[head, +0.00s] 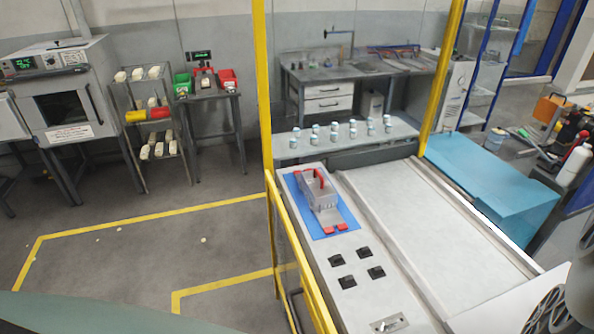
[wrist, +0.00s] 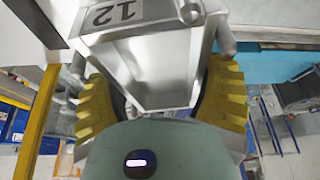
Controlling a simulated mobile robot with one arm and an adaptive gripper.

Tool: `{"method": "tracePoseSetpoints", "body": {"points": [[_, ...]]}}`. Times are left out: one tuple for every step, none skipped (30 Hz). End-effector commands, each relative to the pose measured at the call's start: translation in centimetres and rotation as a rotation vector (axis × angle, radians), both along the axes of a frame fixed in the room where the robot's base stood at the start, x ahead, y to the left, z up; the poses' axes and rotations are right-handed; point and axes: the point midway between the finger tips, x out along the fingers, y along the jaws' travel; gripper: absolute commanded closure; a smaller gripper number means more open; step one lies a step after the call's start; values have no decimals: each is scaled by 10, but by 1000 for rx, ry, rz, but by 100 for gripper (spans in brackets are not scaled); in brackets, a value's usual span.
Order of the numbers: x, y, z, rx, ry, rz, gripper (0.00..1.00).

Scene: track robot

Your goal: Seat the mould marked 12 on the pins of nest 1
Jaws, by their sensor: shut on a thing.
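In the wrist view my gripper (wrist: 158,98) has its two yellow ribbed fingers on either side of a grey metal mould (wrist: 150,60). The mould has a hollow, tapered cavity and a plate reading 12 (wrist: 114,12). Its far end is cut off by the top of the picture. Neither my gripper nor this mould can be made out in the head view. I cannot read a nest number, and no nest pins can be made out.
Several black square fittings (head: 336,260) and a metal switch plate (head: 390,323) sit nearer on the bench. A wide, bare light-grey surface (head: 440,230) lies to the right. Yellow posts (head: 262,90) and a yellow rail (head: 300,260) edge the bench. Small jars (head: 333,134) line the back shelf.

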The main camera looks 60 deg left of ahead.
Motion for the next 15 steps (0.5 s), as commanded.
{"method": "tracePoseSetpoints", "body": {"points": [[1, -19, -11, 2, 5, -35, 71], [1, -30, -17, 2, 6, -50, 71], [1, -44, -26, 3, 4, -71, 71], [0, -54, -32, 5, 5, -86, 71], [-1, -64, -38, 4, 5, -99, 71], [-2, -76, -45, 4, 2, -115, 71], [-4, -84, -51, 5, 3, -128, 71], [-6, -92, -56, 5, 3, -138, 71], [-8, -101, -61, 4, 0, -148, 71], [-9, -107, -65, 4, -2, -156, 71], [-11, -113, -68, 4, -1, -164, 71], [-13, -119, -72, 4, -1, -170, 71], [-15, -122, -75, 4, 0, -175, 71], [-16, -125, -77, 4, -1, -177, 71], [-17, -128, -78, 4, -3, -180, 71]]}}
